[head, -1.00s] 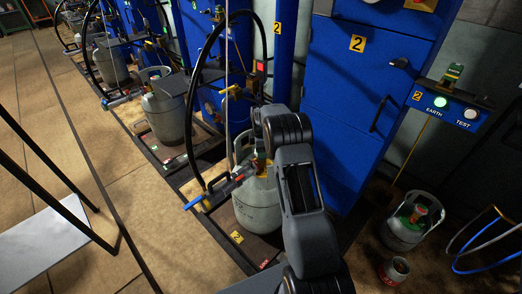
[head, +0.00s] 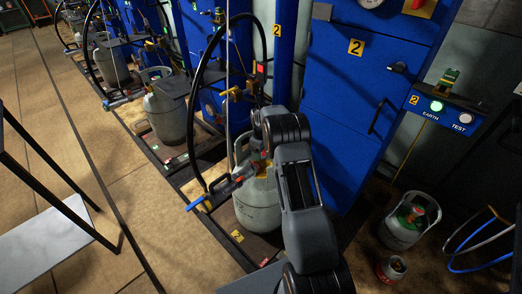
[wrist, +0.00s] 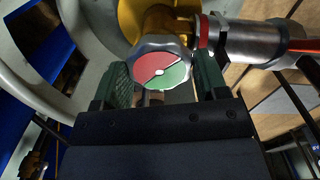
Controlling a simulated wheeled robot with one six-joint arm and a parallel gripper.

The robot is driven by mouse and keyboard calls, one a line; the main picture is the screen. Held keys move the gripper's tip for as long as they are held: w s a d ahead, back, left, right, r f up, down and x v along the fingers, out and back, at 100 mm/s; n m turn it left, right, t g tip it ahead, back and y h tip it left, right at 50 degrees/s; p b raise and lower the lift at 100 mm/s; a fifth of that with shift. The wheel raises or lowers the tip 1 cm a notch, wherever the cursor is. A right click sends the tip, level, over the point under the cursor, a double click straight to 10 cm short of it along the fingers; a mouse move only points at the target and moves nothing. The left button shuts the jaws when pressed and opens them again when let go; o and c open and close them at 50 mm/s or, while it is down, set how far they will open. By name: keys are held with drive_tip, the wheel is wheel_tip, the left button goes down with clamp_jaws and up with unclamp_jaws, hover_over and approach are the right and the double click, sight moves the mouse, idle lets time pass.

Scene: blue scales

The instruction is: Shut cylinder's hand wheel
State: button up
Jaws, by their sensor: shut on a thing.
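The grey gas cylinder (head: 257,208) stands upright on the number 2 scale, partly behind my arm in the head view. Its hand wheel (wrist: 162,72) shows in the wrist view as a scalloped metal knob with a red and green face, below a yellow valve body (wrist: 140,14). My gripper (wrist: 165,85) has its green pads on either side of the wheel and is shut on it. In the head view my arm hides the wheel and jaws. A silver coupling (wrist: 250,42) with a red ring joins the valve from the right.
The filling head's blue lever (head: 197,203) sticks out to the left on a black hose (head: 190,105). A blue cabinet (head: 345,120) stands behind. Another cylinder (head: 163,110) is on the neighbouring scale. A small cylinder (head: 405,222) stands right.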

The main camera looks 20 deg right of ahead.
drive_tip(key=m+p, duration=0.1)
drive_tip(key=m, duration=1.2)
drive_tip(key=shift+d+m, duration=0.1)
drive_tip(key=shift+m, duration=0.3)
drive_tip(key=m, duration=0.6)
drive_tip(key=shift+p, duration=0.3)
drive_tip(key=m, duration=0.6)
drive_tip(key=shift+s+m, duration=0.1)
drive_tip(key=shift+m, duration=0.6)
drive_tip(key=o, duration=0.9)
wheel_tip(320, 180, up, 14)
drive_tip(key=p, duration=0.2)
drive_tip(key=shift+f+p, duration=0.1)
drive_tip(key=shift+p, duration=0.2)
